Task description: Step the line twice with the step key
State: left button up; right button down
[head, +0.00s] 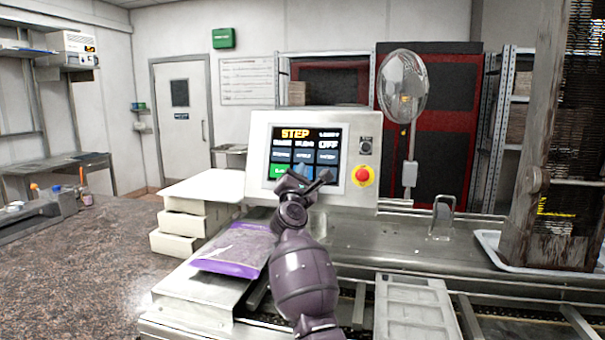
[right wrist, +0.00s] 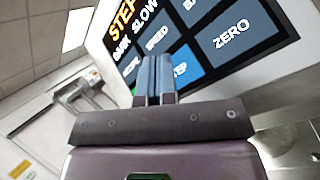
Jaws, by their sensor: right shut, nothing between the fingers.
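The control panel (head: 258,140) is a pale box with a dark touch screen (head: 306,132), on which STEP shows at the top in orange and OFF at the right. The screen also fills the upper part of the right wrist view (right wrist: 238,62). My right gripper (head: 304,180) is in front of the screen's lower edge. In the right wrist view its fingers (right wrist: 155,75) are shut and empty, pointing at a brighter blue key (right wrist: 186,62) whose label they partly cover; it ends in "EP". I cannot tell whether the fingertips touch it. My left gripper is not in view.
A red stop button (head: 363,176) sits on the panel's right side, near a small switch (head: 366,146). A purple bag (head: 232,250) lies left of my arm. A pale mould (head: 412,305) lies on the line at right. A wooden post (head: 545,150) stands far right.

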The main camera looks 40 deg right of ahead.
jog(key=s+a+p, duration=0.1)
jog(key=s+a+r+p, duration=0.1)
jog(key=s+a+p, duration=0.1)
jog(key=shift+a+r, duration=0.3)
jog(key=shift+a, duration=0.05)
